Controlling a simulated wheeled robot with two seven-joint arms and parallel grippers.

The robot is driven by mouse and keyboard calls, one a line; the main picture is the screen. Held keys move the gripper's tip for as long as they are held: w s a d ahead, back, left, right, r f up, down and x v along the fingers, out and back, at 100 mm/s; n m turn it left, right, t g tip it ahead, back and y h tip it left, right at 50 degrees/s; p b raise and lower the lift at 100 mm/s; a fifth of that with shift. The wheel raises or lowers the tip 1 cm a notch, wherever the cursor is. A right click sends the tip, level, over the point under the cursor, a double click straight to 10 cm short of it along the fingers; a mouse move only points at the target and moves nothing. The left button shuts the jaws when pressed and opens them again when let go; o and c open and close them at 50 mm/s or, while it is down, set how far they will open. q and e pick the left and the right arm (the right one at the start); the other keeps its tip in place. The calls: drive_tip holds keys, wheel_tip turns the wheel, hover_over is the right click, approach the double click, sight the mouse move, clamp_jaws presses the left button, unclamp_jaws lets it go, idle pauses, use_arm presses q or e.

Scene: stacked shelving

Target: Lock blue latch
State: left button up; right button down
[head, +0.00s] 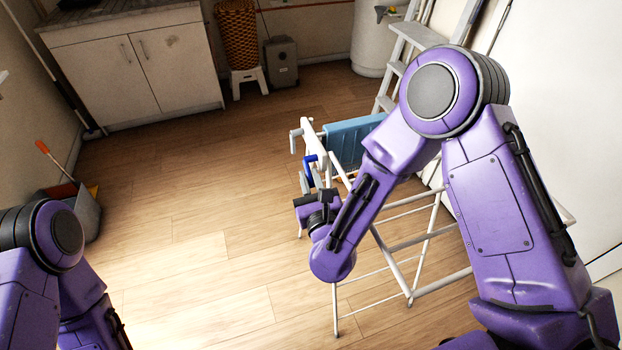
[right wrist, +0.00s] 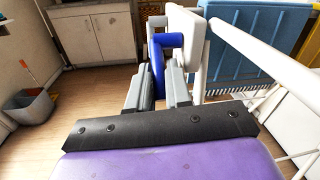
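The blue latch (head: 309,166) is on the white end piece of a drying rack (head: 408,298). In the right wrist view the latch (right wrist: 157,68) is a bent blue bar beside a white block (right wrist: 184,38). My right gripper (head: 313,180) is at the latch. In the right wrist view its grey fingers (right wrist: 158,88) stand close on either side of the bar's upright part, with only a narrow gap, filled by blue. The fingers hide part of the bar. My left arm shows at lower left in the head view, but its gripper is out of sight.
A light blue panel (head: 352,139) hangs by the rack. A stepladder (head: 398,70) leans behind it at the right wall. A grey bucket (head: 86,212) stands at left, and a white cabinet (head: 135,68) at the back. The wooden floor left of the rack is clear.

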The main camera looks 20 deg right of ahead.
drive_tip(key=r+g+p, duration=0.1)
drive_tip(key=p, duration=0.1)
drive_tip(key=g+p, duration=0.1)
drive_tip(key=p, duration=0.2)
drive_tip(key=shift+s+d+r+g, duration=0.1)
drive_tip(key=shift+s+r+g, duration=0.15)
drive_tip(key=shift+r+g, duration=0.15)
drive_tip(key=shift+p, duration=0.4)
drive_tip(key=shift+f+g, duration=0.25)
drive_tip(key=shift+g, duration=0.05)
drive_tip(key=c, duration=1.4)
unclamp_jaws()
drive_tip(key=shift+s, duration=0.15)
drive_tip(key=b+v, duration=0.1)
drive_tip(key=v, duration=0.1)
drive_tip(key=b+v, duration=0.1)
drive_tip(key=v, duration=0.2)
drive_tip(key=shift+f, duration=0.2)
drive_tip(key=p, duration=0.5)
approach(311, 179)
drive_tip(key=shift+s+r, duration=0.35)
drive_tip(key=shift+s, duration=0.15)
